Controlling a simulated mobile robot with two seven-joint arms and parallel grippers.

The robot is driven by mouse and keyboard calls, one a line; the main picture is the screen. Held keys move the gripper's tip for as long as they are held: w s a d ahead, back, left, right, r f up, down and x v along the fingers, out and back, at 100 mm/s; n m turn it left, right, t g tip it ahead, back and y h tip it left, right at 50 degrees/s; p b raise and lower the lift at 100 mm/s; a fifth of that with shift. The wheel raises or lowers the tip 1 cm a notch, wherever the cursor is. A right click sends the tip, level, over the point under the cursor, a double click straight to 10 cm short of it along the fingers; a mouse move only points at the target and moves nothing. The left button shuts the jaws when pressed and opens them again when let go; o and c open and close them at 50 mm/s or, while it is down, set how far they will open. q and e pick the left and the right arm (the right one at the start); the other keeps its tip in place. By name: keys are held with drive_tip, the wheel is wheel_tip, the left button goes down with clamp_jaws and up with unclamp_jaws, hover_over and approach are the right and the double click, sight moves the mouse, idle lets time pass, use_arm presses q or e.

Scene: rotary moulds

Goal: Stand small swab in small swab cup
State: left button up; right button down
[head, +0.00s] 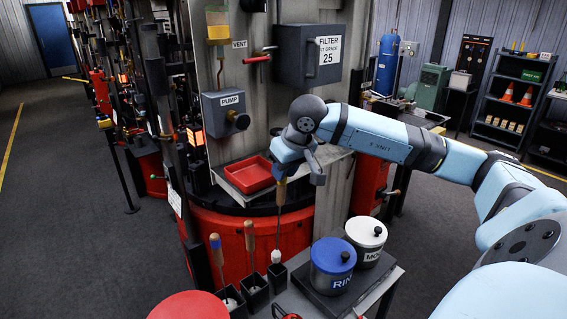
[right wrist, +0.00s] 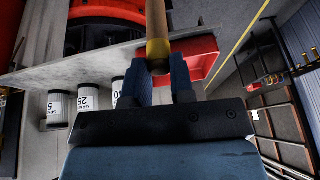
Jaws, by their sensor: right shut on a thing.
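My right gripper (head: 284,166) is shut on the wooden handle of a swab (head: 278,222). The swab hangs upright, with its white head at the bottom. In the right wrist view, the swab handle (right wrist: 158,42) sits between the fingers of my gripper (right wrist: 163,78). The white head is at or just above the mouth of the rightmost dark cup (head: 281,279); I cannot tell whether it is inside. Two more swabs, a left one (head: 216,252) and a middle one (head: 250,238), stand in the left cup (head: 232,302) and middle cup (head: 254,294). My left gripper is not in view.
A blue-lidded pot (head: 332,262) and a white-lidded pot (head: 367,240) stand right of the cups. A red tray (head: 249,175) lies on a ledge behind the swab. The filter box (head: 310,56) and pump box (head: 227,112) are on the panel above.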

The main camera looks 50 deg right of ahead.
sight(284, 196)
drive_tip(key=shift+f+b, duration=0.35)
drive_tip(key=shift+f, duration=0.5)
wheel_tip(284, 196, down, 2)
drive_tip(key=shift+f+b, duration=0.1)
drive_tip(key=shift+b, duration=0.4)
drive_tip(key=shift+f+b, duration=1)
drive_tip(key=shift+f, duration=0.9)
drive_tip(key=shift+f+b, duration=1.5)
drive_tip(key=shift+b, duration=0.1)
drive_tip(key=shift+f, duration=0.2)
